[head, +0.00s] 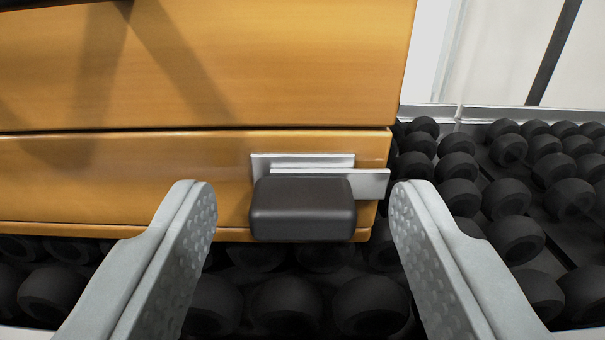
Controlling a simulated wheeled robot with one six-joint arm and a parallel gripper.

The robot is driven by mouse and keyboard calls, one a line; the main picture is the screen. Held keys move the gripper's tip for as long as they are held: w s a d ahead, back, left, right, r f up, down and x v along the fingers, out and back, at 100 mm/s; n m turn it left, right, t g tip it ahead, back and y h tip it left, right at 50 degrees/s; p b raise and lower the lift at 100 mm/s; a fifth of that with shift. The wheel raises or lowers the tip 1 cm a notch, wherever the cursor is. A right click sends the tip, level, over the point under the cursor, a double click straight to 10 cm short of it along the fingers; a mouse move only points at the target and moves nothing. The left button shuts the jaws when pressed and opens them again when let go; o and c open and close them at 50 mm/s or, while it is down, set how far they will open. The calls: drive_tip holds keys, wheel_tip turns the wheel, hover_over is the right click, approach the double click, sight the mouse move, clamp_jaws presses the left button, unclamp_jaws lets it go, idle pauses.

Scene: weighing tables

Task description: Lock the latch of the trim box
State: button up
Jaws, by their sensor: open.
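The trim box (130,170) is a wooden box with a dark horizontal seam between its upper and lower parts. Its latch has a dark rounded knob (302,210) in front of a silver bar (370,183) and a silver plate (262,163) on the lower part, near the box's right edge. The bar sticks out to the right of the plate. My gripper (300,200) is open, with one finger to the left of the knob and the other to its right. Neither finger visibly touches the knob.
The box stands on a bed of black rollers (462,197), which extends below and to the right of it. A grey rail (500,113) runs along the back right, before a pale wall. Shadows fall on the box's face.

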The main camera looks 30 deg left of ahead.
drive_tip(key=shift+w, duration=0.1)
drive_tip(key=shift+c, duration=0.2)
drive_tip(key=c, duration=0.9)
drive_tip(key=shift+c, duration=0.2)
drive_tip(key=shift+n, duration=0.3)
drive_tip(key=n, duration=0.3)
drive_tip(key=shift+a, duration=0.1)
drive_tip(key=shift+f+n, duration=0.1)
drive_tip(key=shift+n, duration=2.4)
